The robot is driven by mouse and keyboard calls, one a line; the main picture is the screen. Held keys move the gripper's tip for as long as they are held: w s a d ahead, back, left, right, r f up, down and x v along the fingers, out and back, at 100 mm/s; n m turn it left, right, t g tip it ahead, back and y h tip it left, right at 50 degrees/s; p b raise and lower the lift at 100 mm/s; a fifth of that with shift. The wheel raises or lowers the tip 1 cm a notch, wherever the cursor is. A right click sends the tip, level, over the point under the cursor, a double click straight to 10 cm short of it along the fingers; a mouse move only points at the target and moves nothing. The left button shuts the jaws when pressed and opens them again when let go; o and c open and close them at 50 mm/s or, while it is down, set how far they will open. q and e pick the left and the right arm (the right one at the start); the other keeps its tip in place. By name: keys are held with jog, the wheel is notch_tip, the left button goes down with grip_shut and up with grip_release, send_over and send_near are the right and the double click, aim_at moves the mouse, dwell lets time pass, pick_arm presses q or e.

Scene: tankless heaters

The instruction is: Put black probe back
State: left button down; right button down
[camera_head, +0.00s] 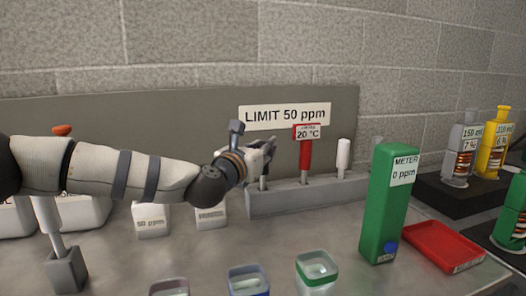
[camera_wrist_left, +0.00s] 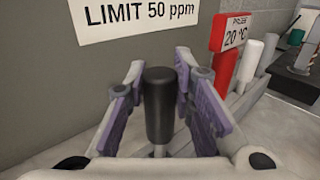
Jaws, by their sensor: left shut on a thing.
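The black probe (camera_wrist_left: 160,105) stands upright between the purple-padded fingers of my left gripper (camera_wrist_left: 158,100) in the left wrist view. In the head view my left gripper (camera_head: 262,150) is over the left end of the grey rack (camera_head: 310,197), shut on the probe. A short light shaft (camera_head: 263,183) shows below the gripper at the rack's top; the black handle is mostly hidden there. A red probe (camera_head: 305,160) labelled 20 °C and a white probe (camera_head: 343,157) stand upright in the rack to the right. My right gripper is not in view.
A green meter (camera_head: 385,210) reading 0 ppm stands right of the rack, beside a red tray (camera_head: 443,246). Small cups, including a green one (camera_head: 316,267), sit in front. A LIMIT 50 ppm sign (camera_head: 285,116) is on the panel behind. Bottles (camera_head: 494,143) stand at right.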

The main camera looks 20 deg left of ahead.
pick_arm(q)
jog(key=shift+r, duration=0.15)
jog(key=shift+f, duration=0.35)
jog(key=c, duration=1.4)
grip_release()
jog(key=shift+r, duration=0.1)
jog(key=shift+o, duration=0.2)
jog(key=shift+r, duration=0.25)
jog(key=shift+s, duration=0.35)
jog(key=s+a, duration=0.1)
jog(key=s, duration=1)
jog(key=shift+s+a, duration=0.15)
jog(key=shift+a, duration=0.05)
